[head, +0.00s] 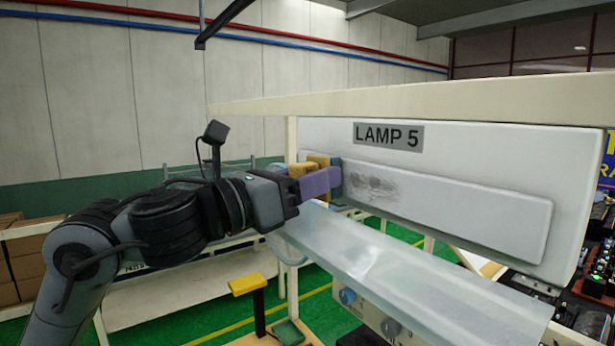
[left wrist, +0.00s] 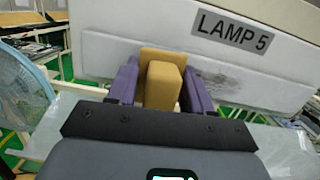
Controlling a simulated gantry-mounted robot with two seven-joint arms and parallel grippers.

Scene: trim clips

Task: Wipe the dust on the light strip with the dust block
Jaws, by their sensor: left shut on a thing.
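The light strip (head: 480,215) is a long pale raised bar on a white panel labelled LAMP 5 (head: 388,135). A grey dust smudge (head: 375,188) covers its left part. My left gripper (head: 318,183) has purple fingers and is shut on the yellow dust block (head: 319,160). A blue-grey pad (head: 335,180) on the block's far side is at the strip's left end, left of the smudge. I cannot tell whether it touches. In the left wrist view the yellow block (left wrist: 162,82) sits between the purple fingers, with the strip (left wrist: 235,82) behind it. My right gripper is not in view.
A translucent sloping shelf (head: 410,285) juts out below the strip. A beige beam (head: 430,103) runs above the panel, and a post (head: 291,240) stands behind the gripper. In the left wrist view a blue fan-like object (left wrist: 22,85) is at the left.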

